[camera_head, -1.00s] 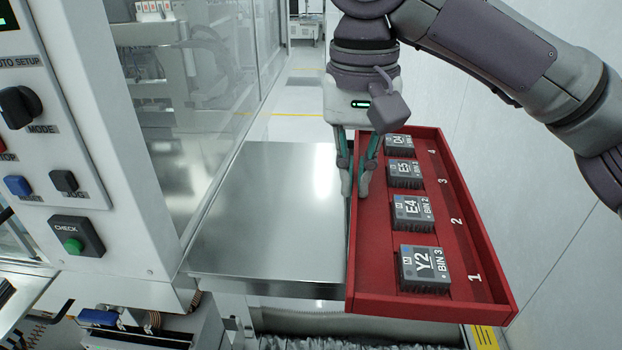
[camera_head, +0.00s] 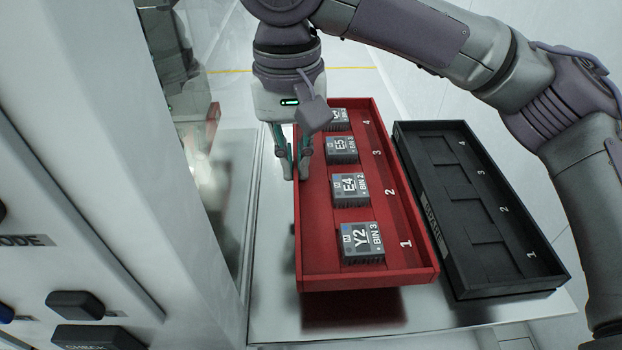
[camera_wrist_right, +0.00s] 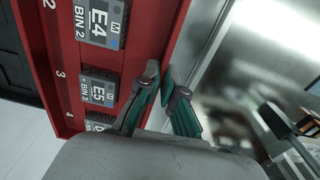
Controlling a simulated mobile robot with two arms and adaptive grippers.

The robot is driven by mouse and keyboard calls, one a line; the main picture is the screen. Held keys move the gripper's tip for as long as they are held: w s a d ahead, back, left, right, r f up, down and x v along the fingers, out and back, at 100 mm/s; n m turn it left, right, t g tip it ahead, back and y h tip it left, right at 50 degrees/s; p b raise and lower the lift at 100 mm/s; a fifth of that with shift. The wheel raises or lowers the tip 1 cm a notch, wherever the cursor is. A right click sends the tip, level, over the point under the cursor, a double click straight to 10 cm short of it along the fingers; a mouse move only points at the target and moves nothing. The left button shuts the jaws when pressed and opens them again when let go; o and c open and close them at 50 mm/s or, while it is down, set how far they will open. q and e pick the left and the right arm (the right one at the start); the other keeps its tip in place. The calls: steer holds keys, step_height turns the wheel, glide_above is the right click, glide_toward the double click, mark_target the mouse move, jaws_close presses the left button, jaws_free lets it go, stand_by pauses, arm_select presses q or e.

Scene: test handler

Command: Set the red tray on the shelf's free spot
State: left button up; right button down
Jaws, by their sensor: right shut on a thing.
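The red tray (camera_head: 405,262) is in the middle of the head view, with several grey labelled blocks in its numbered slots, such as the Y2 block (camera_head: 360,243) and the E4 block (camera_head: 350,189). My right gripper (camera_head: 294,172) is shut on the tray's left side wall. A shadow under the tray's near end suggests it is held above the metal shelf (camera_head: 270,310). The right wrist view shows the fingers (camera_wrist_right: 160,85) pinching the red wall (camera_wrist_right: 165,50). My left gripper is not in view.
A black tray (camera_head: 480,235) with empty numbered slots sits on the shelf to the right of the red tray. A white machine panel with buttons (camera_head: 75,304) stands at the left. Bare shelf shows left of and in front of the red tray.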

steer(key=shift+f, duration=0.65)
step_height(320, 180, down, 4)
steer(key=shift+w+a+r, duration=0.1)
steer(key=shift+r, duration=0.15)
steer(key=c, duration=1.3)
jaws_free()
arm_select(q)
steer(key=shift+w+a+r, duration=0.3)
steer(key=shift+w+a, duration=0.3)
arm_select(e)
steer(key=shift+r, duration=0.2)
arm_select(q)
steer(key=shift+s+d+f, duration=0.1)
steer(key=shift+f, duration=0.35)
arm_select(e)
steer(key=r, duration=1.1)
steer(key=shift+s+a+r, duration=0.1)
steer(key=shift+s+r, duration=0.1)
steer(key=shift+r, duration=0.15)
